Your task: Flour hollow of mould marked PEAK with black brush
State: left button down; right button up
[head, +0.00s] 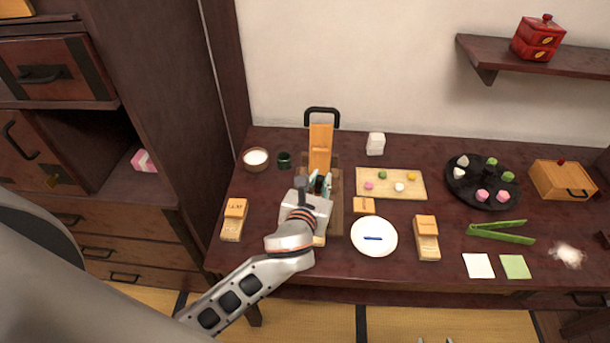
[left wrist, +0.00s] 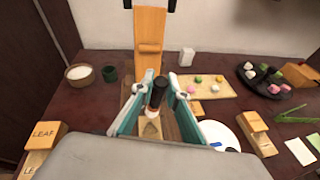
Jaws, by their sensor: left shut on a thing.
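My left gripper (head: 318,184) is over the wooden board at the table's middle-left. In the left wrist view its teal fingers (left wrist: 157,92) are shut on the black brush (left wrist: 157,88), whose pale bristles point down. Just below is a pale wooden mould (left wrist: 150,130) with a carved hollow; whether the bristles touch it I cannot tell. No PEAK mark is readable on it. A mould marked LEAF (left wrist: 45,133) lies to the left, and another mould (head: 427,240) to the right. Small grey tips at the head view's bottom edge may be my right gripper (head: 435,340).
A bowl of white powder (head: 256,158) and a dark green cup (head: 284,160) stand at the back left. A tall wooden press with a black handle (head: 321,145) rises behind the gripper. A white plate (head: 374,250), a sweets board (head: 391,194) and green tongs (head: 500,232) are right.

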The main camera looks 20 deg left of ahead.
aim_at(319, 193)
pick_arm(q)
jog(key=shift+f, duration=2.85)
jog(key=shift+f+b, duration=0.4)
jog(key=shift+f, duration=0.75)
jog(key=shift+w+d+p, duration=0.1)
jog(key=shift+d+p, duration=0.1)
jog(key=shift+p, duration=0.2)
jog(key=shift+a, duration=0.4)
jog(key=shift+w+d, duration=0.1)
jog(key=shift+d, duration=0.05)
jog(key=shift+s+d, duration=0.1)
jog(key=shift+s, duration=0.3)
jog(key=shift+w+d, duration=0.15)
jog(key=shift+w, duration=0.15)
jog(key=shift+s+a, duration=0.15)
jog(key=shift+a, duration=0.25)
jog(key=shift+w+d, duration=0.15)
jog(key=shift+w, duration=0.1)
